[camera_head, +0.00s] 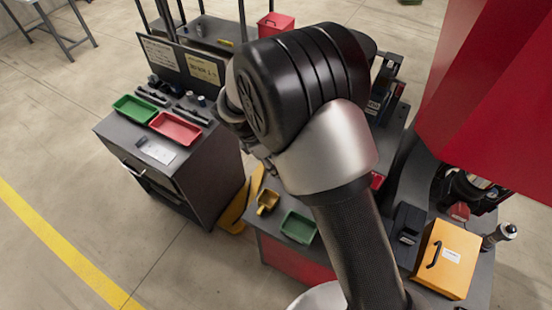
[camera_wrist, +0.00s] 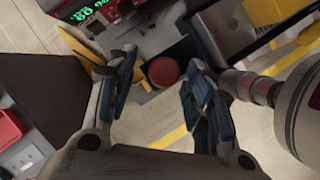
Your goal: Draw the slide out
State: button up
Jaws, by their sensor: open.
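In the wrist view my gripper (camera_wrist: 158,78) is open, its two blue-padded fingers apart with nothing seen held between them. A round red knob or button (camera_wrist: 163,71) on a dark block (camera_wrist: 178,53) shows in the gap between the fingertips, seen end-on; I cannot tell how far it is from them. No part is clearly recognisable as the slide, and I cannot tell whether the red piece belongs to it. In the head view my arm covers the middle, and my gripper is hidden.
A red unit with a green digital display (camera_wrist: 85,10) and yellow parts (camera_wrist: 270,15) lie around the knob; a cylindrical part (camera_wrist: 262,90) is close at right. In the head view are a grey cabinet (camera_head: 205,165) with trays, a yellow box (camera_head: 457,258) and a large red body (camera_head: 490,100).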

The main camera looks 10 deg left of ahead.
jog(key=v, duration=1.2)
dwell(0.3)
jog(key=s+d+r+m+y+b, duration=0.1)
jog(key=s+d+r+m+b, duration=0.15)
jog(key=d+m+b, duration=0.4)
jog(key=s+d+r+m+y+b, duration=0.1)
jog(key=s+d+m+b, duration=0.15)
jog(key=d, duration=0.65)
jog(key=s+d+f+m+t+y+b, duration=0.1)
jog(key=s+d+f+m+b, duration=0.2)
jog(key=s+m, duration=0.4)
jog(key=s+d+f+m+t+y+b, duration=0.1)
jog(key=s+d+f+m+b, duration=0.3)
jog(key=s+d+m, duration=0.3)
jog(key=shift+s+d+f+t+b, duration=0.4)
jog(key=shift+s+b, duration=0.3)
jog(key=shift+s, duration=0.3)
